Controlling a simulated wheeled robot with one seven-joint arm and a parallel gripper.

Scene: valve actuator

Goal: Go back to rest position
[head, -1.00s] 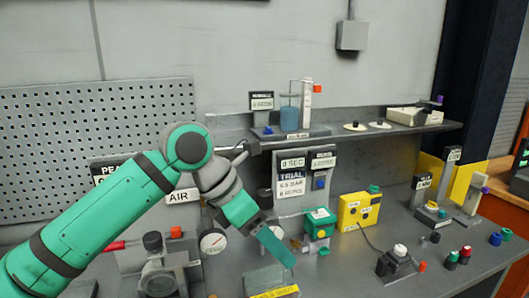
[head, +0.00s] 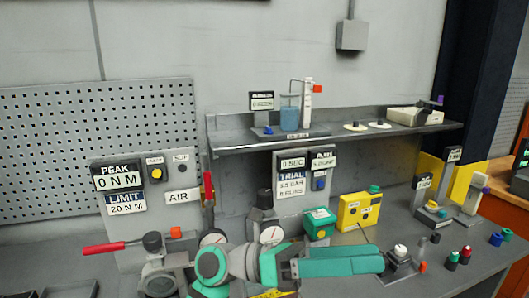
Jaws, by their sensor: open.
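My gripper (head: 372,262) is at the bottom middle of the head view, its long green fingers pointing right. It is open, and I see nothing between the fingers. My arm lies low in front of the bench equipment and hides part of the bench's front. The fingertips are close in the picture to the small block with a white knob (head: 399,252); I cannot tell the gap in depth.
A panel reading 0 N M (head: 118,183) and a red-handled valve (head: 103,248) stand at left. A green box (head: 319,222) and a yellow box (head: 358,211) stand behind my gripper. A shelf (head: 235,143) runs above. Coloured knobs (head: 465,254) stand at right.

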